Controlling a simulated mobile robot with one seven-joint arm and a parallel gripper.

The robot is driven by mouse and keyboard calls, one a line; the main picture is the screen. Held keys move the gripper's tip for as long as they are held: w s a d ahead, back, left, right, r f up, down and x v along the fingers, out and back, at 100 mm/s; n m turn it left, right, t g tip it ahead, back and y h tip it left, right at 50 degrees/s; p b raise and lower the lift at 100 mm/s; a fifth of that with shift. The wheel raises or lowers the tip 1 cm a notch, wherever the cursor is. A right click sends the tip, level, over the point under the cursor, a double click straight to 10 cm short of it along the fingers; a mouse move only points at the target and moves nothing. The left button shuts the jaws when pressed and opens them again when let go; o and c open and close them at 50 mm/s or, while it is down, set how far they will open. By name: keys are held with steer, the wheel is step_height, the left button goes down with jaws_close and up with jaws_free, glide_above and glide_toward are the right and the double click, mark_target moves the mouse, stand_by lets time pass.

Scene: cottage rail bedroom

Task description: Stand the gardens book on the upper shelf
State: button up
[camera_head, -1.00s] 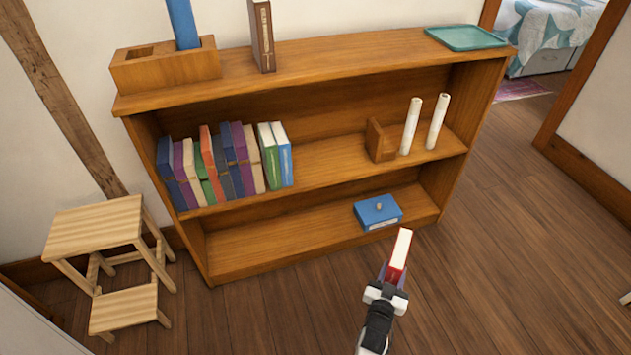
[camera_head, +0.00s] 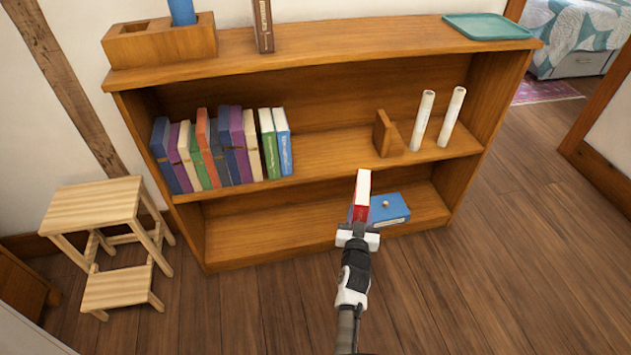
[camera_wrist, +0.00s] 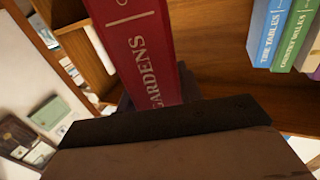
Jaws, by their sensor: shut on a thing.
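The gardens book (camera_head: 361,196) is red with pale page edges. In the wrist view the gardens book (camera_wrist: 142,55) shows "GARDENS" on its spine. My gripper (camera_head: 357,228) is shut on its lower end and holds it upright in front of the bookcase (camera_head: 300,262), overlapping the lower shelf in the head view. The upper shelf (camera_head: 330,158) holds a row of books (camera_head: 210,150) at left, ending in a green book (camera_head: 268,143) and a blue book (camera_head: 283,142). A wooden bookend (camera_head: 384,133) stands to the right, with bare shelf between.
Two white rolls (camera_head: 437,118) stand right of the bookend. On top are a wooden holder (camera_head: 160,45), a brown book (camera_head: 263,25) and a green tray (camera_head: 487,27). A step stool (camera_head: 95,230) stands left.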

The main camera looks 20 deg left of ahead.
steer(key=w+a+r+n+g+y+b, duration=0.1)
steer(key=a+r+n+y+b, duration=0.1)
steer(key=a, duration=0.5)
steer(key=w+a+r+n+g+y+b, duration=0.1)
steer(key=a+r+n+y+b, duration=0.1)
steer(key=a+r+y, duration=0.2)
steer(key=a+r, duration=0.2)
steer(key=a, duration=0.1)
steer(key=shift+g+b, duration=0.3)
steer(key=shift+b, duration=0.45)
steer(key=s+a+b+x, duration=0.1)
steer(key=b+x, duration=0.1)
steer(key=x, duration=1)
steer(key=shift+a+f+b, duration=0.3)
steer(key=shift+a+b, duration=0.05)
steer(key=shift+b, duration=0.05)
steer(key=shift+s, duration=0.1)
